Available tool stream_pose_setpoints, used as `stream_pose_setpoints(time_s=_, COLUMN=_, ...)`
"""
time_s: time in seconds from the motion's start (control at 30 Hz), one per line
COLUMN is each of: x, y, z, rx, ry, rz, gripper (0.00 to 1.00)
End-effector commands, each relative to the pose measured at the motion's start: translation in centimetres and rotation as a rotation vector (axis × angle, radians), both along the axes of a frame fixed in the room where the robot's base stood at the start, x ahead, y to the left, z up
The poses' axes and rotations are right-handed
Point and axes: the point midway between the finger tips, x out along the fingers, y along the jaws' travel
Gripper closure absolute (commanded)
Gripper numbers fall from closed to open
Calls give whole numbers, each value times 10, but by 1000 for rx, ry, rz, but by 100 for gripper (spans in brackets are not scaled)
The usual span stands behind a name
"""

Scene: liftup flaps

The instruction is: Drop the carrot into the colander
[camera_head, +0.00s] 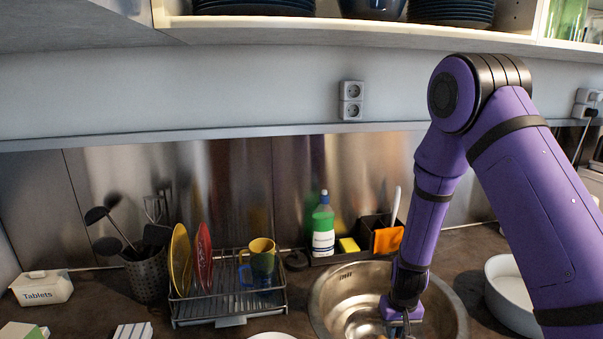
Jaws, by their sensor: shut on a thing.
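My gripper (402,326) is at the bottom edge of the head view, pointing down over the round metal sink (330,304). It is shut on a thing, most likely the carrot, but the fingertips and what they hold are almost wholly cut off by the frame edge. No carrot shows clearly anywhere else. A round white vessel (507,296) stands right of the sink, partly behind my arm. I see no holes in it, so I cannot tell whether it is the colander.
A dish rack (228,301) with yellow and red plates and a mug (262,258) stands left of the sink. A green-and-white bottle (323,228) and a dark caddy (372,232) stand behind it. A perforated utensil holder (147,275) is farther left. A shelf (300,30) hangs above.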

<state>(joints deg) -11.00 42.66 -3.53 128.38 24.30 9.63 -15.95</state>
Motion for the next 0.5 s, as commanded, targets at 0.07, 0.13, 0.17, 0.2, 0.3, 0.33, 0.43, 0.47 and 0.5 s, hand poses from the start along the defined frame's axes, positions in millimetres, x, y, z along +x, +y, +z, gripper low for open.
stream_pose_setpoints(time_s=0.07, x=0, y=-1, z=-7, rx=0, ry=1, rz=-1, gripper=100)
stream_pose_setpoints(time_s=0.13, x=0, y=-1, z=-10, rx=0, ry=0, rz=0, gripper=100)
stream_pose_setpoints(time_s=0.17, x=0, y=0, z=-11, rx=0, ry=0, rz=0, gripper=100)
stream_pose_setpoints(time_s=0.2, x=0, y=0, z=-12, rx=0, ry=0, rz=0, gripper=100)
stream_pose_setpoints(time_s=0.3, x=0, y=0, z=-14, rx=0, ry=0, rz=1, gripper=100)
stream_pose_setpoints(time_s=0.33, x=0, y=0, z=-14, rx=0, ry=0, rz=1, gripper=100)
stream_pose_setpoints(time_s=0.43, x=0, y=0, z=-14, rx=0, ry=0, rz=0, gripper=100)
stream_pose_setpoints(time_s=0.47, x=0, y=0, z=-14, rx=0, ry=0, rz=0, gripper=100)
stream_pose_setpoints(time_s=0.5, x=0, y=0, z=-14, rx=0, ry=0, rz=0, gripper=100)
